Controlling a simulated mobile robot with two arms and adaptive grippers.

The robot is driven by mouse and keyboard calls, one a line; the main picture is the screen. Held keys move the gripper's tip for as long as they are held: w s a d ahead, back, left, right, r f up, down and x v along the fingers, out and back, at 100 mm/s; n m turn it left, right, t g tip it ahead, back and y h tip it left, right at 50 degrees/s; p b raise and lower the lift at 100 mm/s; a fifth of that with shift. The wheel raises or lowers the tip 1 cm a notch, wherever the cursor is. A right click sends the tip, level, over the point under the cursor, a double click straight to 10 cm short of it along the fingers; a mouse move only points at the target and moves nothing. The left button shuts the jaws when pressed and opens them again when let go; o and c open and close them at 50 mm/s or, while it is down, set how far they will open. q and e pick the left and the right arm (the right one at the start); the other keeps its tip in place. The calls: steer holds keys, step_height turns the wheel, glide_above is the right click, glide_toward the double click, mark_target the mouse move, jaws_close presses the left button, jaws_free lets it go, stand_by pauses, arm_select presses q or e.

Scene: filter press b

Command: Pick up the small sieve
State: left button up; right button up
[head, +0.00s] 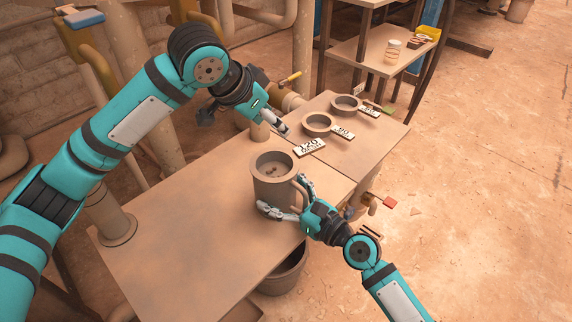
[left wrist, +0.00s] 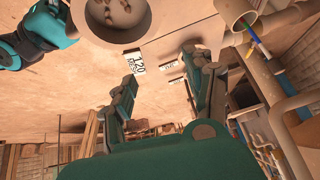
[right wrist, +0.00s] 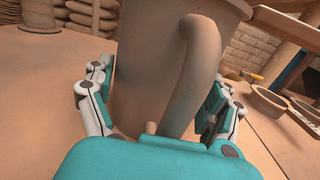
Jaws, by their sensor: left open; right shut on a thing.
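Two round, brown ring-shaped sieves stand on the bench. The nearer sieve (head: 317,123) is beside a label that appears to read 90. The farther sieve (head: 346,102) looks smaller, perhaps from distance. A label (head: 309,147) reading 120 lies in front, with no ring clearly beside it. My left gripper (head: 241,120) is open and empty above the bench, left of the sieves; its spread fingers show in the left wrist view (left wrist: 163,68). My right gripper (head: 282,199) is shut on a brown jug (head: 272,188), with fingers either side of its handle (right wrist: 198,75).
Dark bits show inside the jug (left wrist: 112,12). The bench's near left part (head: 185,235) is bare. A bucket (head: 283,275) stands below its front edge. Pipes (head: 302,50) rise behind, and a shelf (head: 372,60) with a jar stands at the back right.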

mark_target(305, 148)
arm_select(q)
steer(key=d+r+m+g+y, duration=0.1)
steer(key=d+r+m+g, duration=0.1)
steer(key=d+g, duration=0.15)
steer(key=shift+t, duration=0.25)
steer(key=x, duration=0.6)
steer(key=shift+s+d+f, duration=0.1)
steer(key=shift+s+d, duration=0.15)
steer(key=shift+d, duration=0.1)
steer(key=x, duration=0.4)
steer(key=shift+s+a+f, duration=0.25)
steer(key=shift+a, duration=0.05)
steer(key=shift+w+d+f, duration=0.1)
steer(key=shift+d+f, duration=0.1)
steer(key=shift+f, duration=0.25)
jaws_close()
